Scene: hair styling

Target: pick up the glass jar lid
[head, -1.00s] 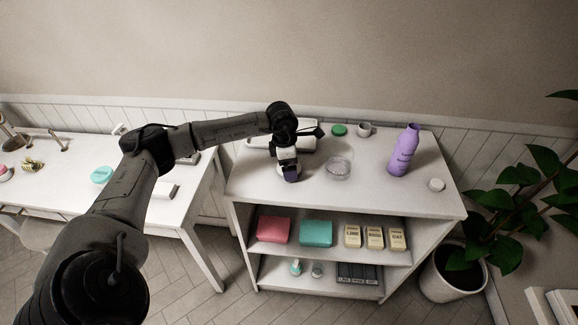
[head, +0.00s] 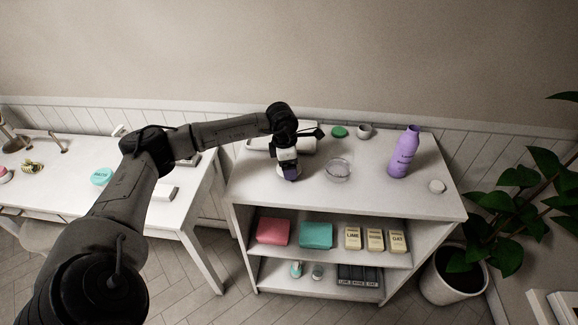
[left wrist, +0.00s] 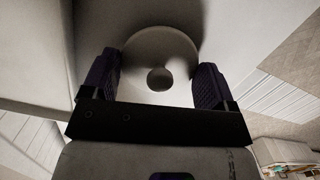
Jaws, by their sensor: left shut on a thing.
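The lid (left wrist: 160,42) is a pale round disc with a small round knob, seen in the left wrist view. My left gripper (left wrist: 160,64) has one purple-padded finger on each side of the lid's rim and is shut on it, with the knob between the fingers. In the head view, my left gripper (head: 290,173) is at the left part of the shelf's top, and the lid is mostly hidden under it. A clear glass jar (head: 337,171) stands just to its right. My right gripper is not in view.
On the white shelf's top (head: 350,199) are a purple bottle (head: 403,152), a green disc (head: 339,131), a small cup (head: 364,131) and a small white round item (head: 437,186). The front of the top is clear. A potted plant (head: 510,195) stands at right.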

